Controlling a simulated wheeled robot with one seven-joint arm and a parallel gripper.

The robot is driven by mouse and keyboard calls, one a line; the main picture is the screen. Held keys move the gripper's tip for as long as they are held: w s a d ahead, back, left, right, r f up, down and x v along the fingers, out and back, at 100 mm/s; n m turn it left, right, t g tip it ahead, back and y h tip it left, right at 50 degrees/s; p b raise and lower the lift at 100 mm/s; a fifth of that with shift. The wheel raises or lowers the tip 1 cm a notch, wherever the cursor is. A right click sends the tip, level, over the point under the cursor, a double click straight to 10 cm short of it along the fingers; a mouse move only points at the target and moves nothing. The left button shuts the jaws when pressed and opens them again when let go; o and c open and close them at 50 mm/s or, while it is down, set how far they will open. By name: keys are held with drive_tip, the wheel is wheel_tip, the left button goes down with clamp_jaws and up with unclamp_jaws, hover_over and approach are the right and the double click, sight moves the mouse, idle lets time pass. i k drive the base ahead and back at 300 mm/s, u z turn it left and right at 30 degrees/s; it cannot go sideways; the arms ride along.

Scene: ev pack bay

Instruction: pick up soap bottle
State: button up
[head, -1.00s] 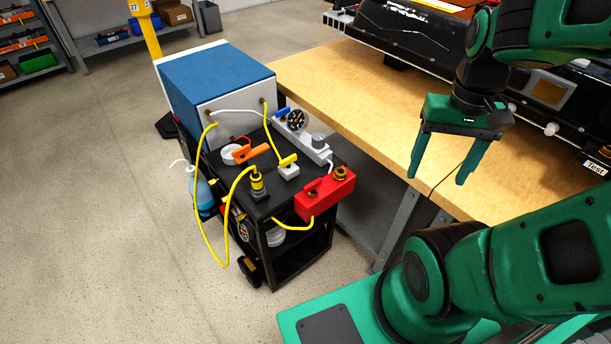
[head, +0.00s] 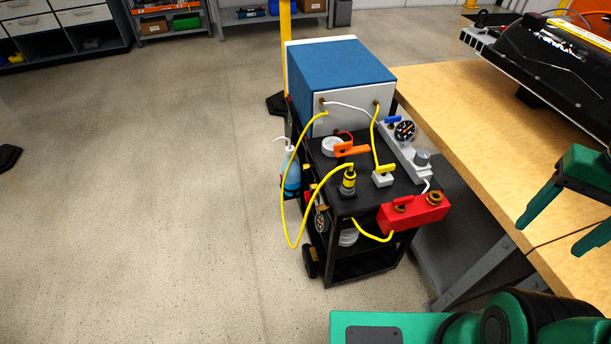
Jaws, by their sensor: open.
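The soap bottle (head: 292,177) is a blue bottle with a white pump top. It stands upright at the left side of the black cart, and a yellow hose loops in front of part of it. Its base is partly hidden, and I cannot tell just what holds it there. My gripper (head: 566,232) is at the right edge, over the wooden bench, far to the right of the bottle. Its two green fingers are apart with nothing between them.
The black cart (head: 345,207) carries a blue and white box (head: 340,78), a red block (head: 413,213), a gauge (head: 404,131) and yellow hoses. The wooden bench (head: 450,110) stands right of it. Open floor (head: 150,200) lies to the left.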

sight(293, 181)
drive_tip(key=k, duration=0.4)
drive_tip(key=u, duration=0.5)
drive_tip(key=i, duration=1)
drive_tip(key=u, duration=0.65)
